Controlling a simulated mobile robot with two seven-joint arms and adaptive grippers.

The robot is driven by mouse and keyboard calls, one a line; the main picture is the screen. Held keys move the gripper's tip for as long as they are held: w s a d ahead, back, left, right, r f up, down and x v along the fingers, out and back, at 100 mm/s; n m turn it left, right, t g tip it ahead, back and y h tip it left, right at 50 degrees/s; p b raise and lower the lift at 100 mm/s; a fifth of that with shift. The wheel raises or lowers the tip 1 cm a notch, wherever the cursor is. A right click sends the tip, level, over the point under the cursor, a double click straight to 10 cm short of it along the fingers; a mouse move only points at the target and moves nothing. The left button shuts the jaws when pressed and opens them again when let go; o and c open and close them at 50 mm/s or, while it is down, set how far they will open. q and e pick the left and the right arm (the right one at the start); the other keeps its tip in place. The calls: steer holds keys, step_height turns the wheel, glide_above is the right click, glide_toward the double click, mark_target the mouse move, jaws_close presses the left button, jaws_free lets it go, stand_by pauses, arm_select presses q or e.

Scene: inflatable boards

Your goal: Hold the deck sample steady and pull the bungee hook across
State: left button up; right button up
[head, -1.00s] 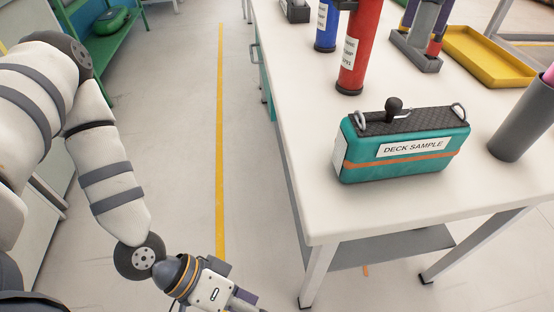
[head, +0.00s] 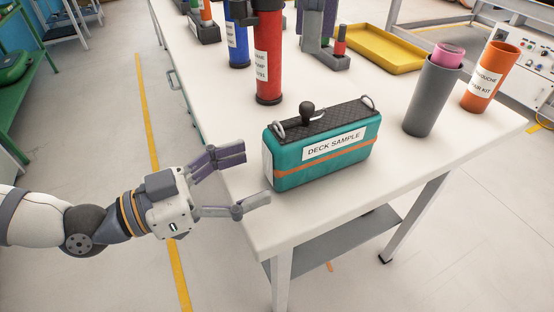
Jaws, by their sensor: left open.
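The deck sample (head: 350,151) is a teal block with an orange stripe, a white label and a black textured top. It stands upright near the table's front left corner. A black knob with a ball top (head: 308,113), apparently the bungee hook, sits on its top near the left end. A metal ring (head: 279,130) is at the left end and another ring (head: 367,102) at the right end. My left gripper (head: 253,177) is open and empty at the table's left edge, just left of the sample, fingers pointing at it and apart from it. My right gripper is not in view.
A red labelled cylinder (head: 268,60) and a blue one (head: 236,40) stand behind the sample. A grey cup (head: 430,100) and an orange cup (head: 489,80) stand to its right. A yellow tray (head: 380,50) lies farther back. The white table top (head: 380,195) in front is clear.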

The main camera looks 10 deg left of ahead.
mark_target(268, 166)
arm_select(q)
steer(key=x, duration=0.7)
steer(key=shift+a, duration=0.1)
